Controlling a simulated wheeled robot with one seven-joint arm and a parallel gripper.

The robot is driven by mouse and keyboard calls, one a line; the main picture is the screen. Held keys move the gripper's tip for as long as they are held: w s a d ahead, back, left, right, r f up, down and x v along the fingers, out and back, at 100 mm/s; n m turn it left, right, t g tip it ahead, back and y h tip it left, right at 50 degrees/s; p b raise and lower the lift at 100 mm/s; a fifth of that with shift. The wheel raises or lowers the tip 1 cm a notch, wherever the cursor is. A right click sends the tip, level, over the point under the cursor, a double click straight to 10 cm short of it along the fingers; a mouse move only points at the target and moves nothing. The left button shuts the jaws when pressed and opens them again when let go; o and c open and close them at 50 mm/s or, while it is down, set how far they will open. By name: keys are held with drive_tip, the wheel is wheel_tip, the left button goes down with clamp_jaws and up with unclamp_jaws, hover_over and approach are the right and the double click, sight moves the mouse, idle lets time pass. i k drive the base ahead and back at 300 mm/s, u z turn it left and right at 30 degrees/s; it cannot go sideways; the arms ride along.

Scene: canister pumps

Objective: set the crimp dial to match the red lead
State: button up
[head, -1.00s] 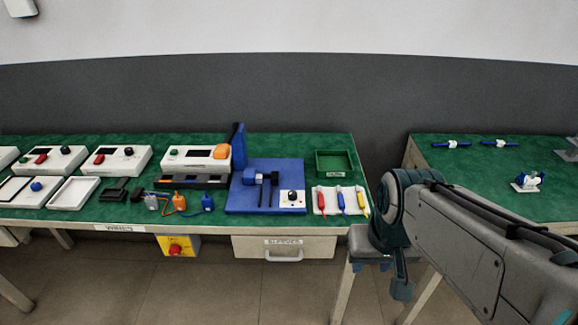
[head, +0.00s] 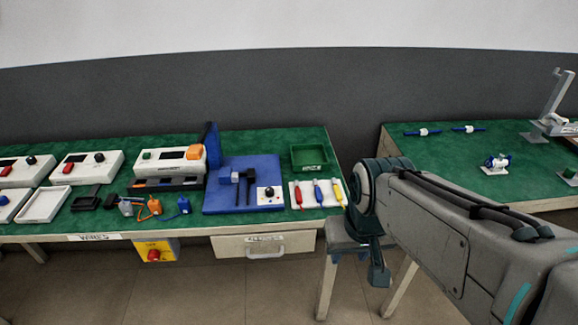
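The crimp dial (head: 269,191) is a small black knob on a white plate at the right front of the blue crimp press (head: 225,197). Its setting is too small to read. A red-handled piece (head: 298,195), which may be the red lead, lies in a white tray (head: 328,203) just right of the press, beside a blue one and a yellow one. My gripper (head: 379,277) hangs low in front of the gap between the benches, right of the tray and apart from everything. Its fingers are too small and dark to tell open or shut.
A green bin (head: 309,158) stands behind the tray. White boxes with knobs and small coloured parts crowd the left of the bench. A drawer (head: 264,245) and a yellow box with a red button (head: 155,252) are under its front edge. A second bench (head: 450,160) stands right.

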sight(269, 190)
drive_tip(key=z, duration=0.5)
drive_tip(key=k, duration=1.15)
drive_tip(key=u, duration=0.45)
drive_tip(key=i, duration=0.6)
drive_tip(key=u, duration=0.45)
drive_tip(key=i, duration=0.9)
drive_tip(key=z, duration=0.4)
